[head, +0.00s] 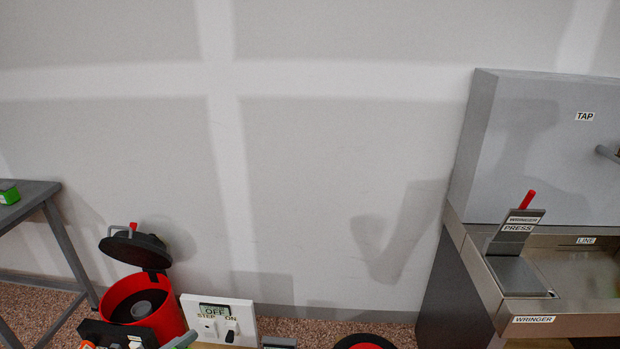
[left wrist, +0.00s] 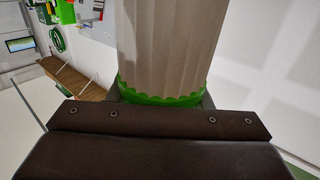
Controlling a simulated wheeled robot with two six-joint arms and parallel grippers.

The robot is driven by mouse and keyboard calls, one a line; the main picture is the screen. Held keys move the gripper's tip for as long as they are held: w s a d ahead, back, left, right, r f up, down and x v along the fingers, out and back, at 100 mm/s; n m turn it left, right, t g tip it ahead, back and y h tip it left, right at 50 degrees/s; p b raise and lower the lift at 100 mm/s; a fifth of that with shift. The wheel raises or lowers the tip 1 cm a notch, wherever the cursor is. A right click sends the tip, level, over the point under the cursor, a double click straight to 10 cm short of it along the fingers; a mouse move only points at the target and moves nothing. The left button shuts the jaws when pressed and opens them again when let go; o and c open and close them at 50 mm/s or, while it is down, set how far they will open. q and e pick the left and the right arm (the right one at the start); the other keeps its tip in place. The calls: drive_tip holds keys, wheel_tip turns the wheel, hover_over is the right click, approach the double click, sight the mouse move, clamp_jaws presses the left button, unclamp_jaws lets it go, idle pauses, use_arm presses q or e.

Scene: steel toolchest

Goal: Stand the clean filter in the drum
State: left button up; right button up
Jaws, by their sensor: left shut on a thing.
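The clean filter (left wrist: 163,50), a pale beige pleated cylinder with a green scalloped end ring, fills the upper middle of the left wrist view. My left gripper (left wrist: 160,98) is shut on it at the green end; the far end is out of frame. The red drum (head: 170,320) stands on the floor at the lower left of the head view. Its dark lid (head: 135,246) is tilted open, and a grey round piece shows inside. I cannot make out my left gripper in the head view. My right gripper is in neither view.
A white switch panel (head: 219,317) reading OFF stands right of the drum. A dark object (head: 112,334) partly covers the drum's front. A steel wringer bench (head: 535,319) with a tap box is at right, a grey table (head: 35,190) at left.

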use_arm(q)
drive_tip(key=shift+a+r+n+t+y, duration=0.2)
drive_tip(key=shift+n+t+y, duration=0.4)
drive_tip(key=shift+y, duration=0.1)
drive_tip(key=shift+a+r+n+t+y, duration=0.15)
drive_tip(key=shift+r+n+t+y, duration=0.05)
drive_tip(key=shift+n+t+y, duration=0.45)
drive_tip(key=d+r+m+g+h, duration=0.3)
drive_tip(key=d+m+g+h, duration=0.15)
drive_tip(key=d, duration=0.25)
drive_tip(key=d+r+m+g+h, duration=0.4)
drive_tip(key=d+g, duration=0.1)
drive_tip(key=d, duration=0.2)
drive_tip(key=shift+w+d+f+m+g+y, duration=0.15)
drive_tip(key=shift+w+f+m+g, duration=0.55)
drive_tip(key=shift+m+g, duration=1.25)
drive_tip(key=shift+w+d+f+m+g+y, duration=0.2)
drive_tip(key=shift+f+m+g, duration=0.8)
drive_tip(key=shift+g, duration=1.8)
drive_tip(key=shift+w+f+m+g+y, duration=0.25)
drive_tip(key=shift+w+f+m+g, duration=0.45)
drive_tip(key=shift+m+g, duration=1.25)
